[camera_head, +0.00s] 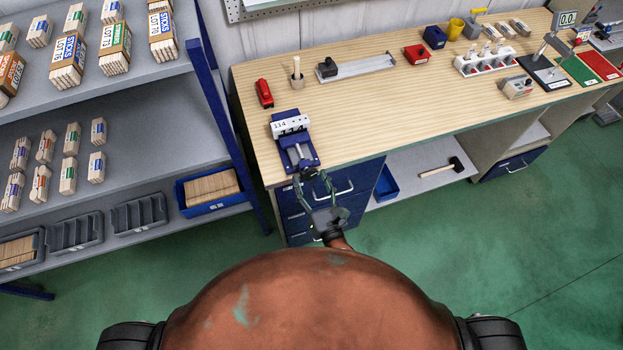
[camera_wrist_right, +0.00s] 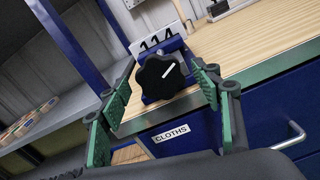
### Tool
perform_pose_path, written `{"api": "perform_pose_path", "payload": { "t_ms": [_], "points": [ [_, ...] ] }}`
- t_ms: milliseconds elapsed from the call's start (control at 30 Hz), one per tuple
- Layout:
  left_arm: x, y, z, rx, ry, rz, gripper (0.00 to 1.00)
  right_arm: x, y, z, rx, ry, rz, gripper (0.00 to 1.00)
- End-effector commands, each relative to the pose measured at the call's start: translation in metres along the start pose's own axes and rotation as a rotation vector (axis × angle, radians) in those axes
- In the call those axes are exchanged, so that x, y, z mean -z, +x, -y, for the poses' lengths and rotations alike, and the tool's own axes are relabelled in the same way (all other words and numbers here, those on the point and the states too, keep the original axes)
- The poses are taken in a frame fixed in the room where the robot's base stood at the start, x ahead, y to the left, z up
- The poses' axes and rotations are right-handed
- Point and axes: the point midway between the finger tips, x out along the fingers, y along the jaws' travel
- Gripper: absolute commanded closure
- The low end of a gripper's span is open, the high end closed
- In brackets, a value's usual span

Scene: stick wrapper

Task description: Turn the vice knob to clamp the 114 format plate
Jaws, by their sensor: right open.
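The blue vice (camera_head: 304,158) stands at the front left corner of the workbench. The white 114 format plate (camera_head: 290,125) sits upright in it, and its number also shows in the right wrist view (camera_wrist_right: 156,42). The black vice knob (camera_wrist_right: 160,76), with a white mark, faces my right wrist camera at the front of the vice. My right gripper (camera_head: 316,181) is at the knob end of the vice. In the right wrist view its green-padded fingers (camera_wrist_right: 165,100) are spread wide, with the knob between and beyond them; contact is not visible. My left gripper is not in view.
A shelf rack with a blue post (camera_head: 215,95) stands close at left.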

Motion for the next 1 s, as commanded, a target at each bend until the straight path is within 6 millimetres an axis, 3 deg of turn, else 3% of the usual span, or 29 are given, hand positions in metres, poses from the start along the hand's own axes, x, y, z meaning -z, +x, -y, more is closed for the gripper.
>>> {"api": "perform_pose_path", "payload": {
  "t_ms": [267, 867, 1000],
  "points": [
    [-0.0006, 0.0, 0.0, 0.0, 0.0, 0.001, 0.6, 0.0003, 0.0014, 0.0003, 0.001, 0.001, 0.0, 0.42],
    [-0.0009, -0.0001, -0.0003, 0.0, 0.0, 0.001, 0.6, 0.0004, 0.001, 0.0007, 0.001, 0.001, 0.0, 0.83],
    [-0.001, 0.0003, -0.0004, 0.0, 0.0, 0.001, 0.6, 0.0005, 0.001, 0.0007, 0.001, 0.007, 0.0, 0.83]
  ]
}}
